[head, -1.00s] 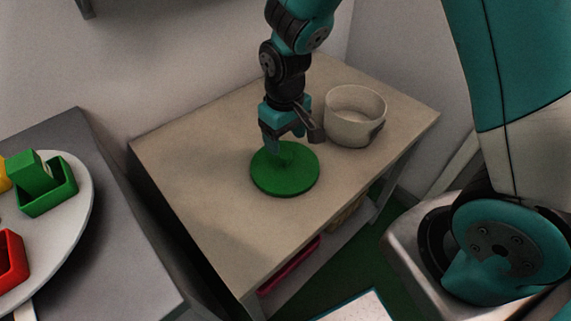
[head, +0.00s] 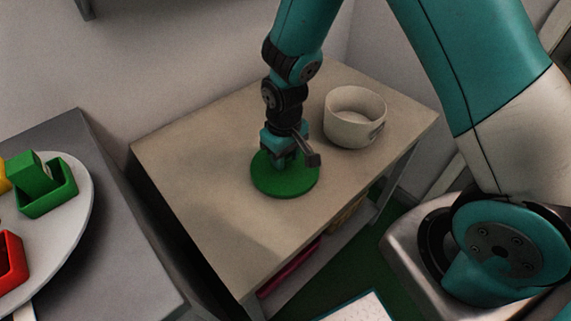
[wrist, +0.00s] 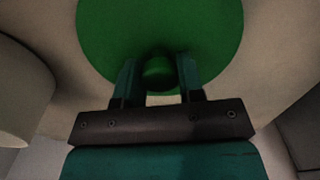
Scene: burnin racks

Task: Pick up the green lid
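The green lid (head: 286,186) is a flat round disc lying on the beige table. It also fills the top of the wrist view (wrist: 160,30), where its round knob (wrist: 157,72) shows between my two fingers. My gripper (head: 285,163) points down at the lid's middle. In the wrist view, my gripper (wrist: 157,78) is open, with one finger on each side of the knob and a small gap visible. In the head view the knob is hidden behind the gripper.
A cream-coloured round pot (head: 354,118) stands on the beige table (head: 215,215) just right of the lid. A grey table (head: 110,220) at the left bears a white round plate (head: 75,215) with green, red and yellow pieces. The beige table's front left part is clear.

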